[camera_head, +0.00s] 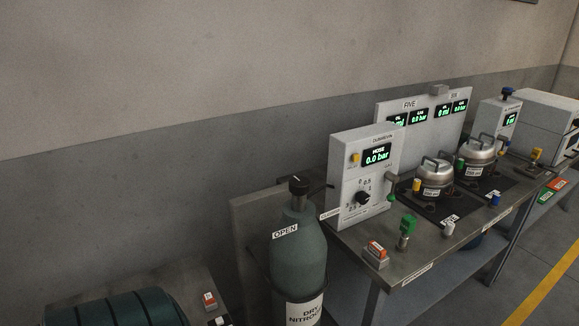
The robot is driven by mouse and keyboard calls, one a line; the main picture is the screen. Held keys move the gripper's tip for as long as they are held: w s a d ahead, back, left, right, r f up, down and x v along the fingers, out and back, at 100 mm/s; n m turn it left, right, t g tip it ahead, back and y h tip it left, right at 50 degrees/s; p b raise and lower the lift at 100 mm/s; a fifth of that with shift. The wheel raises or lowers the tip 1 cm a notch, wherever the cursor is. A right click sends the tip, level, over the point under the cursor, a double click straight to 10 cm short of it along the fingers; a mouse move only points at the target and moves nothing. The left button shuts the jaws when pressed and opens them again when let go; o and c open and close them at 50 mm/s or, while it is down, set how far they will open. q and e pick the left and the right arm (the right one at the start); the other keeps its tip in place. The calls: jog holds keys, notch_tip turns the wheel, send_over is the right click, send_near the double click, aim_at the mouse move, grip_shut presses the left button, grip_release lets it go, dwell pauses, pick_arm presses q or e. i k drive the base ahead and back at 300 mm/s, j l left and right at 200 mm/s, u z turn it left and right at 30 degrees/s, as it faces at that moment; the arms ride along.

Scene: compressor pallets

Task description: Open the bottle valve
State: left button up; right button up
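The gas bottle (300,258) stands upright left of the workbench, a dark green cylinder with a white label reading "DRY NITRO...". Its black bottle valve (299,185) sits on top, with a white mark on the knob. A sign reading "OPEN" (285,231) is on the bottle's shoulder. Whether the valve is open or shut cannot be told from its look. Neither of my grippers is in view.
The metal workbench (405,258) holds a grey regulator box (345,195) whose hose display reads 0.0 bar. A dark green rolled object (120,308) lies at lower left. A wall runs behind.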

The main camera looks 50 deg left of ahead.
aim_at(299, 186)
jog(key=u, duration=1.7)
